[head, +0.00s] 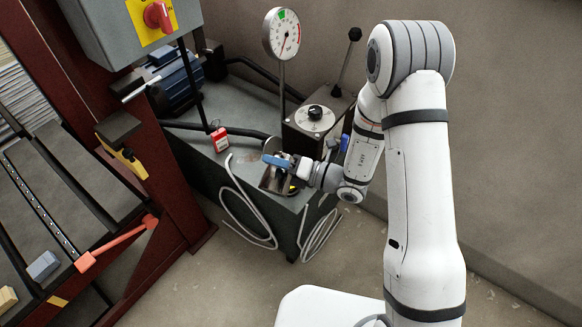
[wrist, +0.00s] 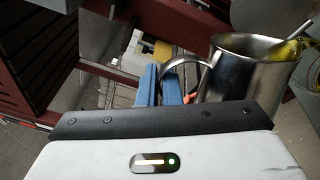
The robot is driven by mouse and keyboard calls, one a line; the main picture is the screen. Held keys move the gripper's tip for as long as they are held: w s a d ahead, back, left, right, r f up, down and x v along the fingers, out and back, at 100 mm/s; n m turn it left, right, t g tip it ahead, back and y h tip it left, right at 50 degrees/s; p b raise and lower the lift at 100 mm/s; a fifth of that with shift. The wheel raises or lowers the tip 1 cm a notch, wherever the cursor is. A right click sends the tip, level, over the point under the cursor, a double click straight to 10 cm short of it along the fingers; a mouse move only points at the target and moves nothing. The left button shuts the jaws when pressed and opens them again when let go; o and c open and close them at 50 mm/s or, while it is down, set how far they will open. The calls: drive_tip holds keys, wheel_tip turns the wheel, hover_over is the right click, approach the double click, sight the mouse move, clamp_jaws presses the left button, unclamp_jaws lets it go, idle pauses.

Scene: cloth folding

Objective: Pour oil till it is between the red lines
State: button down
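A shiny metal jug (wrist: 238,85) with a curved handle (wrist: 178,66) fills the right of the wrist view. My gripper (wrist: 160,86) has its blue fingers on either side of the handle and appears shut on it. Yellow oil (wrist: 289,50) shows at the jug's mouth, beside a thin metal rod. In the head view my gripper (head: 277,161) is over the front corner of the grey oil tank (head: 240,185). The jug is mostly hidden there. I cannot make out the red lines or the oil level between them.
A round dial gauge (head: 282,34) and a black lever (head: 346,60) rise behind my gripper. A small red box (head: 220,140) sits on the tank. White hoses (head: 250,215) hang down its front. A dark red machine frame (head: 165,165) stands at left. The floor in front is clear.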

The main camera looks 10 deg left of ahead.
sight(268, 188)
drive_tip(key=shift+w+r, duration=0.1)
drive_tip(key=shift+r, duration=0.05)
idle(0.3)
drive_tip(key=s+f+n+b, duration=0.1)
drive_tip(key=b, duration=0.1)
drive_tip(key=s+f+n+b, duration=0.1)
drive_tip(key=n+b, duration=0.1)
drive_tip(key=s+f+n+b, duration=0.1)
drive_tip(key=b, duration=0.2)
drive_tip(key=shift+s+a+f+n, duration=0.25)
drive_tip(key=shift+s+n, duration=0.05)
drive_tip(key=shift+s, duration=0.05)
drive_tip(key=shift+s+a+n+b, duration=0.1)
drive_tip(key=shift+s+n+b, duration=0.25)
drive_tip(key=shift+n+b, duration=0.3)
drive_tip(key=shift+s, duration=0.2)
drive_tip(key=shift+r, duration=0.2)
drive_tip(key=shift+f, duration=0.15)
